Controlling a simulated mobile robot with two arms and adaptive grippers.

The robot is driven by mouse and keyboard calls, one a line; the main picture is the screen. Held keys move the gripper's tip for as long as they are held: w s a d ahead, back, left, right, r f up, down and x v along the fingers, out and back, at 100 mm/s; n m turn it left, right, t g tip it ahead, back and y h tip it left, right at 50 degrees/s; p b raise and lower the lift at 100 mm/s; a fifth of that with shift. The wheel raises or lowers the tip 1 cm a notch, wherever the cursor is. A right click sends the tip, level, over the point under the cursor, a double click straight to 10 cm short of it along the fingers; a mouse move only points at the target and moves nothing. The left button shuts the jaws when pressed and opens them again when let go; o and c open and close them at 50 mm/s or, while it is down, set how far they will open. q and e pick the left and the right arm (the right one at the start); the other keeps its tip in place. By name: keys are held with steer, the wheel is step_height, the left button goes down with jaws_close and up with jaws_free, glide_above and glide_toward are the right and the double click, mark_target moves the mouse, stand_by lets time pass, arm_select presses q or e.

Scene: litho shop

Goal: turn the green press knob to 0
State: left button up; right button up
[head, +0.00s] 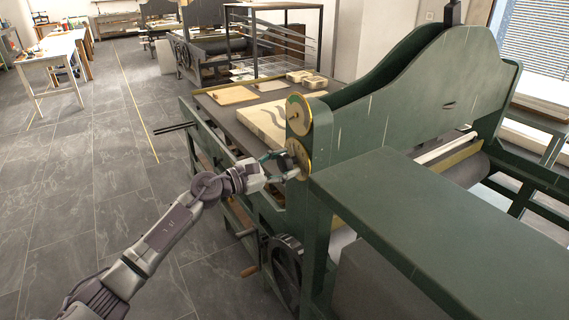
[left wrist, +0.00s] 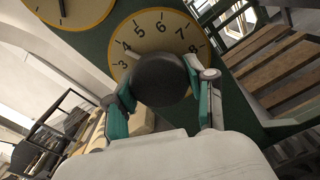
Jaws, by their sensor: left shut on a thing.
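The green press (head: 395,110) carries a lower brass dial (head: 301,150) on its end. In the left wrist view the same dial (left wrist: 150,30) shows black numerals from 3 to 8. A dark round knob (left wrist: 160,78) sits in front of the dial and hides its middle and lower part. A pale mark shows at the knob's upper left, between the 3 and the 4. My left gripper (head: 280,165) has its fingers on either side of the knob; in the left wrist view the gripper (left wrist: 160,85) is shut on it. My right gripper is out of view.
An upper brass dial (head: 299,115) sits just above, close to my gripper. A crank wheel (head: 284,265) is below. The press bed holds a pale block (head: 262,124). The grey tiled floor (head: 100,170) at left is clear.

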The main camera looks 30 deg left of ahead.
arm_select(q)
steer(key=n+p, duration=0.2)
steer(key=n, duration=0.4)
steer(key=shift+r+n+p, duration=0.1)
steer(key=shift+n+p, duration=0.25)
steer(key=shift+n, duration=0.05)
steer(key=n+p, duration=0.2)
steer(key=n, duration=0.3)
steer(key=shift+d+p, duration=0.1)
steer(key=shift+p, duration=0.25)
steer(key=n+p, duration=0.3)
steer(key=n, duration=0.3)
steer(key=shift+s+r+n, duration=0.1)
steer(key=shift+n, duration=0.3)
steer(key=shift+n+p, duration=1.35)
steer(key=shift+n, duration=0.85)
steer(key=o, duration=1.2)
steer(key=shift+c, duration=0.2)
steer(key=v, duration=1.2)
